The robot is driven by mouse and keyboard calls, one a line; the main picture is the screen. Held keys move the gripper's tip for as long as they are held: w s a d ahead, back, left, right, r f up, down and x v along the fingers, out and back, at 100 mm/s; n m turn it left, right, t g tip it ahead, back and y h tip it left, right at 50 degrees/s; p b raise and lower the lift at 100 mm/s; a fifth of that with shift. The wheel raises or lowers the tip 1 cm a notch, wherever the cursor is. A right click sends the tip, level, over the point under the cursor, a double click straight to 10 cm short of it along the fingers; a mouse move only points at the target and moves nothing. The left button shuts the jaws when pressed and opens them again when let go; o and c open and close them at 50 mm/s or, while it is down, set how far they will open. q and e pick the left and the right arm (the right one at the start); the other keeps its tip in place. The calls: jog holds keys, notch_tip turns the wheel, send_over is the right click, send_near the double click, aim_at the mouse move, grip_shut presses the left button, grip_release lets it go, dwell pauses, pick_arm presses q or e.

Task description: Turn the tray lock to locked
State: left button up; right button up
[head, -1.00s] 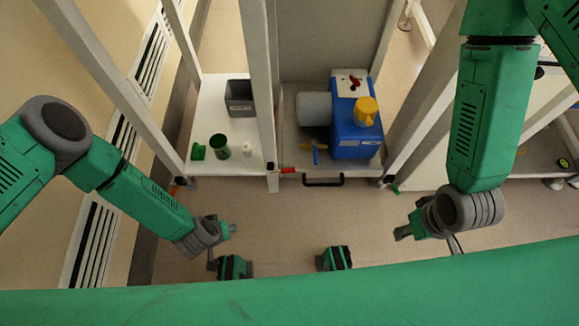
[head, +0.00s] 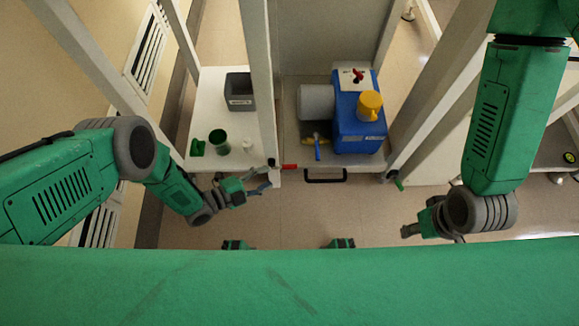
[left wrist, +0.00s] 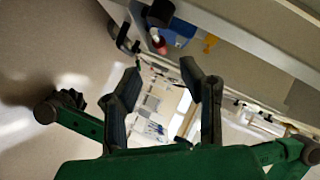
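The tray lock (head: 289,167) shows as a small red lever at the left front edge of the sliding tray (head: 305,160), left of its black pull handle (head: 325,180). In the left wrist view a red tip (left wrist: 158,42) on a dark round mount lies beyond the fingers, beside the black handle (left wrist: 126,40). My left gripper (head: 264,180) is open and empty, just left of and in front of the red lever, not touching it. Its two spread fingers show in the left wrist view (left wrist: 163,92). My right gripper (head: 410,231) is low at the right; its fingers are too small to judge.
A blue pump unit (head: 352,125) with a yellow cap (head: 370,104) and grey cylinder (head: 317,102) stands on the tray. A white post (head: 258,90) rises left of it. A left shelf holds a grey bin (head: 239,91), green cup (head: 218,141) and white bottle (head: 247,146).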

aim_at(286, 167)
pick_arm(q)
jog(key=b+x, duration=0.3)
jog(key=x, duration=0.4)
jog(key=shift+w+d+f, duration=0.15)
jog(key=shift+w+d, duration=0.1)
jog(key=shift+d, duration=0.05)
jog(key=shift+w+d, duration=0.3)
jog(key=shift+d, duration=0.2)
grip_shut()
